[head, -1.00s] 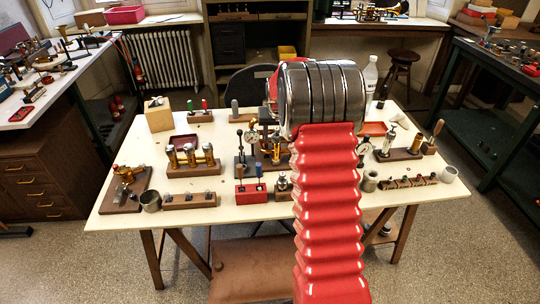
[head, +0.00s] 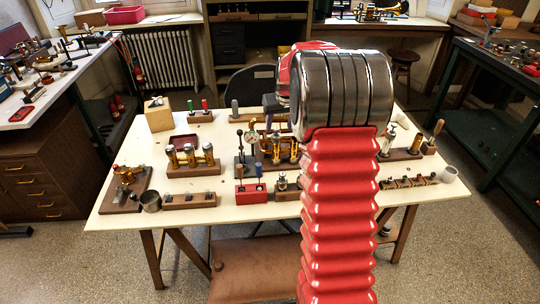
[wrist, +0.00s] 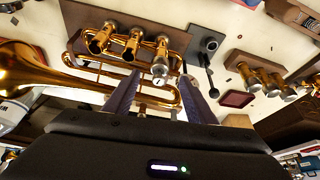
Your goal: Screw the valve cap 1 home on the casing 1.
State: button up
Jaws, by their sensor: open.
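The brass horn (wrist: 45,75) lies on its brown holder in the wrist view, with three valve casings side by side. The silver valve cap (wrist: 160,70) sits at the near end of the rightmost casing (wrist: 161,56). I cannot tell how far it is threaded on. My gripper (wrist: 160,82) is open, its two dark fingers apart on either side of the cap, with a visible gap to each. In the head view the horn's valves (head: 277,148) show partly behind my arm, which hides the rest.
A rack of brass cylinders (head: 190,158) stands left of the horn, with a dark red tray (head: 184,141) behind it. A red tool block (head: 250,193) stands in front. A wooden block (head: 158,114) is at the back left. Bare tabletop shows between them.

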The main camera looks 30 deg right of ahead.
jog(key=d+v, duration=0.1)
jog(key=v, duration=0.5)
jog(key=s+a+g, duration=0.1)
jog(key=s+a, duration=1.3)
jog(key=shift+s+a+f+y, duration=0.25)
jog(key=shift+a+f+y, duration=0.05)
jog(key=shift+f, duration=0.1)
jog(key=w+d+r+m+h, duration=0.1)
jog(key=w+d, duration=1.2)
jog(key=w, duration=0.2)
jog(key=shift+m+t, duration=0.3)
jog(key=shift+t, duration=0.1)
